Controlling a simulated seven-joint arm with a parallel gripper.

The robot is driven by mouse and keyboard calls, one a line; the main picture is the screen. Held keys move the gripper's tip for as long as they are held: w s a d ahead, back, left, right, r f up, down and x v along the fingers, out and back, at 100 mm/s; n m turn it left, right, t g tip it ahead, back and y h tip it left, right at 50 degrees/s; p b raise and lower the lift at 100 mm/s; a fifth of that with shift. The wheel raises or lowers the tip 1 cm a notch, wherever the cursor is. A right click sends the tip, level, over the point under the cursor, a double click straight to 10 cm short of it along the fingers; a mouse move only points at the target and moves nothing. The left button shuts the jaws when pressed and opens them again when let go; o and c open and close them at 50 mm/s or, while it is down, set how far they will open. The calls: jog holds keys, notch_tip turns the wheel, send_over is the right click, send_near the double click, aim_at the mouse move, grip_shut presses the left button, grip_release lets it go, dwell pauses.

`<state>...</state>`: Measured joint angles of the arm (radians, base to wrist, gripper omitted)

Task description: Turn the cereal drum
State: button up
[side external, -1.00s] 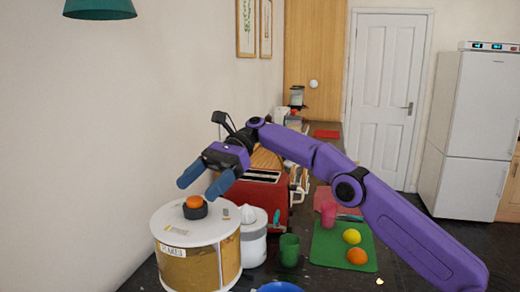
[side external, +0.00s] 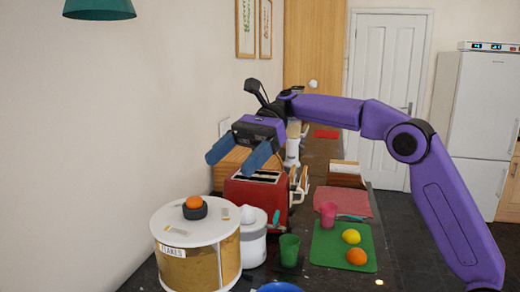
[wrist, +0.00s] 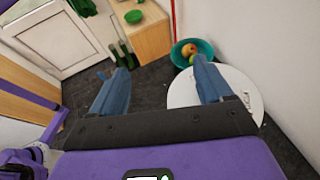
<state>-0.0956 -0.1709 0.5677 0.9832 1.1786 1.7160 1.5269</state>
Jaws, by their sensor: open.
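The cereal drum (side external: 200,262) stands upright at the near left of the counter in the side view. It has a tan body, a white lid (side external: 170,217) and a white label reading FLAKES on its side. An orange knob in a dark ring (side external: 194,207) sits on the lid. My gripper (side external: 230,164) is open and empty, above and beyond the drum, close to the red toaster, and not touching the drum.
The red toaster (side external: 257,200) and a white juicer (side external: 252,240) stand beside the drum. A green cup (side external: 289,250), a pink cup (side external: 328,215) and a green board (side external: 325,255) with a lemon and an orange lie to the right. The wall is close on the left.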

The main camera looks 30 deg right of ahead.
jog(key=shift+s+d+r, duration=0.35)
jog(key=shift+s+d, duration=0.1)
jog(key=shift+s, duration=0.3)
jog(key=shift+s+d+r, duration=0.4)
jog(key=shift+s+d, duration=0.05)
jog(key=shift+s, duration=0.25)
jog(key=shift+s+d+r, duration=0.35)
jog(key=shift+s+d, duration=0.1)
jog(key=shift+s, duration=0.3)
jog(key=m+t+h, duration=0.1)
jog(key=m+t, duration=1.1)
jog(key=t, duration=0.2)
send_near(202, 203)
jog(key=shift+g+h, duration=0.3)
jog(key=x, duration=1)
jog(key=shift+w+a+r, duration=0.2)
jog(key=shift+w+a, duration=0.15)
grip_shut()
